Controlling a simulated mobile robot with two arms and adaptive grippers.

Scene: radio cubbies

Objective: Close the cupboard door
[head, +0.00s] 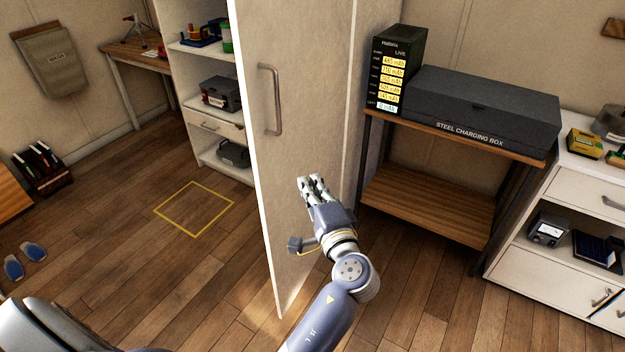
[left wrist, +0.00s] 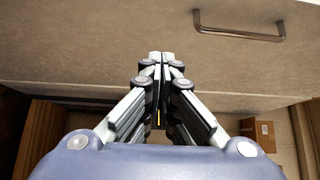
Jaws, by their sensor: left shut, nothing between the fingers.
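The cupboard door (head: 300,60) is a tall pale panel standing swung out in the middle of the head view. A metal bar handle (head: 268,98) sits near its left edge. My left gripper (head: 311,180) is shut and empty in front of the door's lower part, below and right of the handle. In the left wrist view the closed fingertips (left wrist: 160,58) point at the door face (left wrist: 90,45), with the handle (left wrist: 240,34) to the upper right. I cannot tell whether they touch it. My right gripper is not in view.
White shelves (head: 210,110) with tools stand behind the door at left. A bench with a black charging box (head: 485,105) stands at right, beside a white cabinet (head: 585,190). A yellow floor square (head: 195,208) lies on clear wooden floor left of the door.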

